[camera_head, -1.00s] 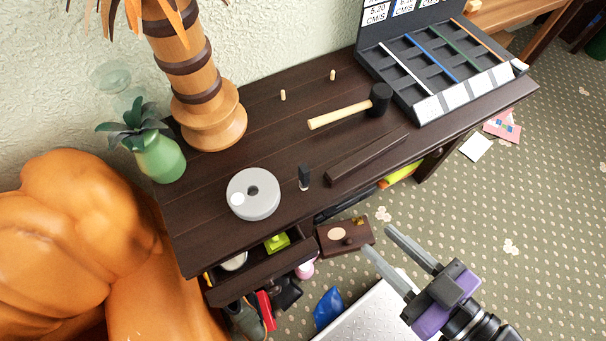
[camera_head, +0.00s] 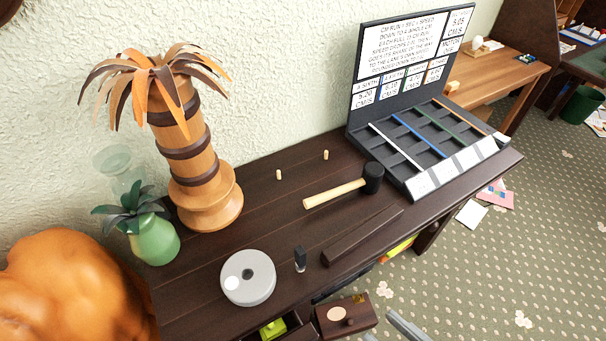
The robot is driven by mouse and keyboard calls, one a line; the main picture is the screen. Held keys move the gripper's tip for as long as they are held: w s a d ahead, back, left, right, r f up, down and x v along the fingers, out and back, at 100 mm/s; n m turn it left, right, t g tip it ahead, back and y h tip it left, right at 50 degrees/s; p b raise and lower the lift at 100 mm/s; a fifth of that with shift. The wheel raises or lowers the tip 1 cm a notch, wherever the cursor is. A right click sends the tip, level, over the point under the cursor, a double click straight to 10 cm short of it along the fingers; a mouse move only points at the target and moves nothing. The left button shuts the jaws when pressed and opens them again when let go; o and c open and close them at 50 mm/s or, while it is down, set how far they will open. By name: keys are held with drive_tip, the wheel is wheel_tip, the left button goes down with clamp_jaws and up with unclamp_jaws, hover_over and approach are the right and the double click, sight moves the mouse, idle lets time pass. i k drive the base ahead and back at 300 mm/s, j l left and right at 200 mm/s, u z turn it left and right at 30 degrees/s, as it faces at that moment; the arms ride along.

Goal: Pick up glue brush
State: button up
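A small black upright piece (camera_head: 300,259) with a paler foot stands on the dark wooden desk (camera_head: 232,226), just right of a grey disc (camera_head: 248,278). It may be the glue brush, but it is too small to be sure; nothing else in view is clearly a brush. My gripper (camera_head: 379,324) shows only its grey fingertips at the bottom edge, in front of the desk and lower right of the black piece. The fingertips are apart with nothing seen between them. The rest of my gripper is out of the picture.
A mallet (camera_head: 336,193), two small pegs (camera_head: 279,174) and a dark bar (camera_head: 362,236) lie or stand on the desk. A palm-like ornament (camera_head: 186,150), a green vase (camera_head: 155,240) and a display rack (camera_head: 426,140) stand along its back. A brown box (camera_head: 346,316) is below the front edge.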

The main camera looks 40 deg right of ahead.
sight(300, 254)
drive_tip(key=k+l+u, duration=0.1)
drive_tip(key=l+u, duration=0.35)
drive_tip(key=k+l+u, duration=0.2)
drive_tip(key=l+u, duration=0.25)
drive_tip(key=k+l+u, duration=0.2)
drive_tip(key=u, duration=0.3)
drive_tip(key=l, duration=0.1)
